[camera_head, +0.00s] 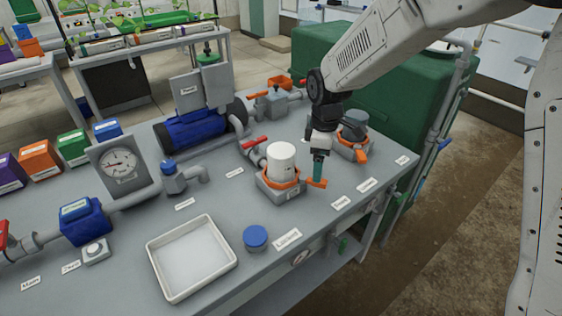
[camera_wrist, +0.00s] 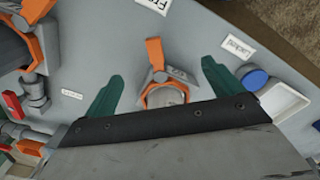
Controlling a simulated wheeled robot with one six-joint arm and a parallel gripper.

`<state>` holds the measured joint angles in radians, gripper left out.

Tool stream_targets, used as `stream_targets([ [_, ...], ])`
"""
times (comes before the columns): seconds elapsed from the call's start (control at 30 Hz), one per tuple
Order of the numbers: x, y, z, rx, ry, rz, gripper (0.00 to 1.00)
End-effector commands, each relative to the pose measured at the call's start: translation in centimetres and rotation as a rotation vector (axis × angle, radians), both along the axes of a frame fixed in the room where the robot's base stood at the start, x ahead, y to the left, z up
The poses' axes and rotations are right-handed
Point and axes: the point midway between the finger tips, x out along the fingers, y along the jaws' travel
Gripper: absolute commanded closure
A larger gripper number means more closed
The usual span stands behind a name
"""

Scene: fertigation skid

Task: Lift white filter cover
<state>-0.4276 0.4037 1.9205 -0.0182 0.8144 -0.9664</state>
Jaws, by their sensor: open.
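The white filter cover (camera_head: 281,160) is an upright cylinder seated in a grey housing with an orange ring (camera_head: 270,187) in the head view. An orange latch tab (camera_head: 316,184) sticks out to its right. My gripper (camera_head: 318,178) points down just right of the cover, near that tab, and holds nothing. In the wrist view my gripper (camera_wrist: 162,70) has its two green fingers spread wide. Between them show an orange latch (camera_wrist: 155,58) and an orange-rimmed housing (camera_wrist: 166,95), partly hidden by my gripper body. I cannot tell whether the fingers touch anything.
A second filter with a dark grey cover (camera_head: 355,122) stands behind my gripper. A red-handled valve (camera_head: 254,143) is at the cover's back left. A white tray (camera_head: 192,257) and a blue cap (camera_head: 255,238) lie nearer the front. The bench between them is clear.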

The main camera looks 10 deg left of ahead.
Motion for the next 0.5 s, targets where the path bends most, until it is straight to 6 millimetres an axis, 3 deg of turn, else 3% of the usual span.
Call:
stream_targets([
  [0.27, -0.1, -0.4, -4.1, 0.146, -0.325, -0.153, 0.01],
  [0.5, -1.0, 2.6, -3.4, 0.554, -0.557, -0.351, 0.01],
])
